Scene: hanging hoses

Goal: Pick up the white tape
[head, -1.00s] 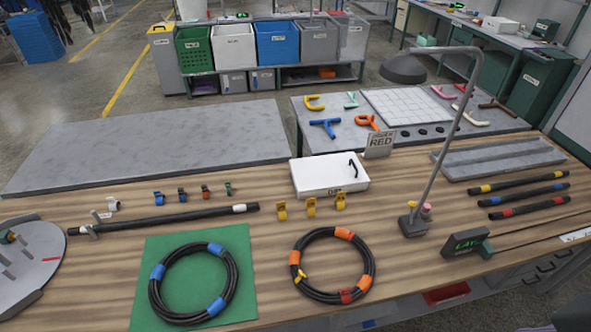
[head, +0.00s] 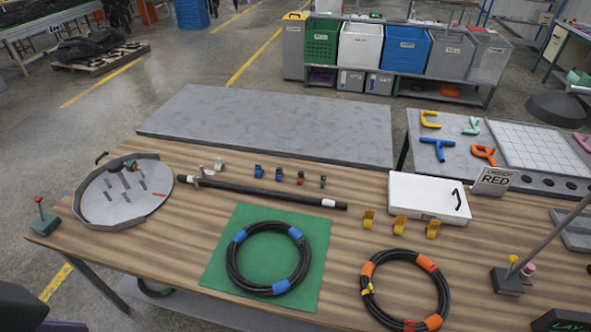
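A small white piece (head: 219,165) stands at the left end of a row of small coloured pieces near the back of the wooden table. It looks like a short roll or clip; it is too small to tell whether it is the tape. Neither gripper can be made out. A dark shape in the bottom left corner may be part of my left arm, with no fingers visible.
Blue, orange and green pieces (head: 279,174) continue the row. A coiled hose lies on a green mat (head: 222,262); another coil (head: 391,256) lies bare to its right. A round grey tray with pegs (head: 97,213) is at left, a white box (head: 408,195) at right.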

